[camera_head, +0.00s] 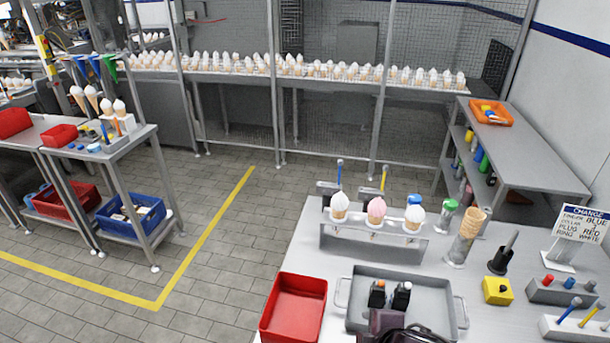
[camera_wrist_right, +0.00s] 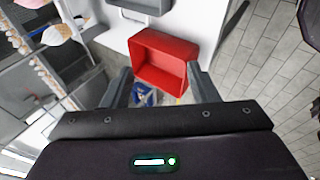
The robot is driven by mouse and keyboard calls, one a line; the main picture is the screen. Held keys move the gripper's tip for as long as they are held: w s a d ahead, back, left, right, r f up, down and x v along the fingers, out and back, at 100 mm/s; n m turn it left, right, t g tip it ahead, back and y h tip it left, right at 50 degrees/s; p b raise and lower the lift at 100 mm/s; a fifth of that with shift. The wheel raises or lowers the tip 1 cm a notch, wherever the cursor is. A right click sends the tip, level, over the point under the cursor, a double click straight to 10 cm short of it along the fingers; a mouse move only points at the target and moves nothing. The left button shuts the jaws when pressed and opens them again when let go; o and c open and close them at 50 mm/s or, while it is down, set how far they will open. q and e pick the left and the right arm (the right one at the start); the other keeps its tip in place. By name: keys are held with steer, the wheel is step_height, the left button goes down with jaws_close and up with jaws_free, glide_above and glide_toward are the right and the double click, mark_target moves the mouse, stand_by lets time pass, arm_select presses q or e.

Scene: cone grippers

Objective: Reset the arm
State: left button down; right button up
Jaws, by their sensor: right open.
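My right gripper (camera_wrist_right: 160,85) is open in the right wrist view, its two grey fingers spread wide with nothing held between them. Beyond the fingertips is an empty red bin (camera_wrist_right: 165,58). In the head view this red bin (camera_head: 294,306) sits at the bench's front left corner. Two small dark pieces with pale and orange marks (camera_head: 389,295) show over the grey tray (camera_head: 355,318). A dark purple body with a black cable is at the lower edge; I cannot tell whether these belong to my arm. My left gripper is not in view.
A rack with three cones (camera_head: 374,236) stands behind the tray. A yellow block (camera_head: 497,291), a black holder (camera_head: 500,264) and a sign (camera_head: 578,226) stand on the right. Bare white bench (camera_head: 285,258) lies left of the rack. Tiled floor (camera_head: 220,285) is clear to the left.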

steer(key=s+d+f+m+g+h, duration=0.1)
steer(key=s+d+m+g, duration=0.1)
steer(key=s+d+m, duration=0.45)
steer(key=s+d+f+m+g, duration=0.1)
steer(key=s+m+g, duration=0.15)
steer(key=m, duration=0.65)
step_height(320, 180, down, 34)
steer(key=s+f+b, duration=0.1)
steer(key=s+b, duration=0.2)
steer(key=b, duration=0.1)
steer(key=s+d+f+g+b, duration=0.2)
steer(key=s+d+f+b, duration=0.1)
steer(key=s+f, duration=1.6)
step_height(320, 180, down, 2)
steer(key=shift+d+n+b, duration=0.2)
steer(key=shift+n+b, duration=0.15)
